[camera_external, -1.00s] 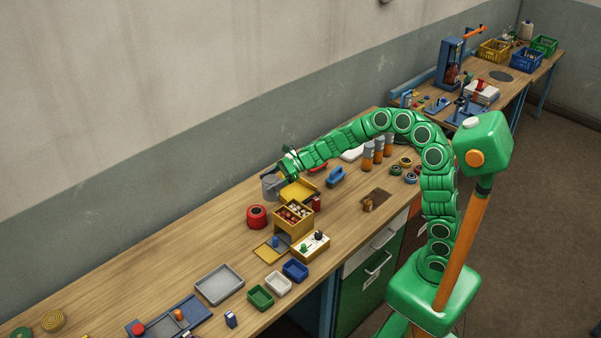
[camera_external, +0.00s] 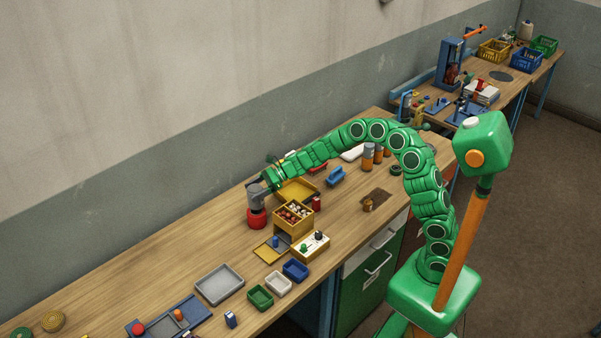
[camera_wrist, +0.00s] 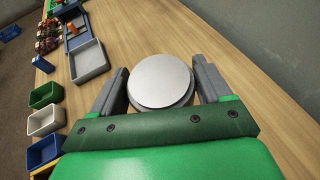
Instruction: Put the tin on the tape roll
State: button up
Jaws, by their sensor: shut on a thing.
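The tin (camera_external: 255,197) is a grey cylinder held upright in my gripper (camera_external: 263,186). It also shows from above in the wrist view (camera_wrist: 160,80), between the two grey fingers, which are shut on its sides. The tape roll (camera_external: 257,219) is a red ring lying on the bench. The tin is directly above it and hides the roll's top. I cannot tell whether the tin rests on the roll or is just above it. The roll is hidden in the wrist view.
A yellow box with small items (camera_external: 293,216) stands close right of the roll. A grey tray (camera_external: 220,285) and green (camera_external: 261,297), white (camera_external: 278,284) and blue (camera_external: 295,270) bins lie in front. Bench surface left of the roll is clear.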

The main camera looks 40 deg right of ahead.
jog(key=shift+w+a+f, duration=0.1)
jog(key=shift+w+f, duration=0.1)
jog(key=shift+f, duration=1.55)
jog(key=o, duration=1.3)
jog(key=shift+f, duration=0.1)
jog(key=shift+o, duration=0.2)
jog(key=shift+s+d+r, duration=0.15)
jog(key=shift+d+r, duration=0.1)
jog(key=shift+d, duration=0.05)
jog(key=v, duration=1.1)
jog(key=shift+d, duration=0.15)
jog(key=shift+s, duration=0.2)
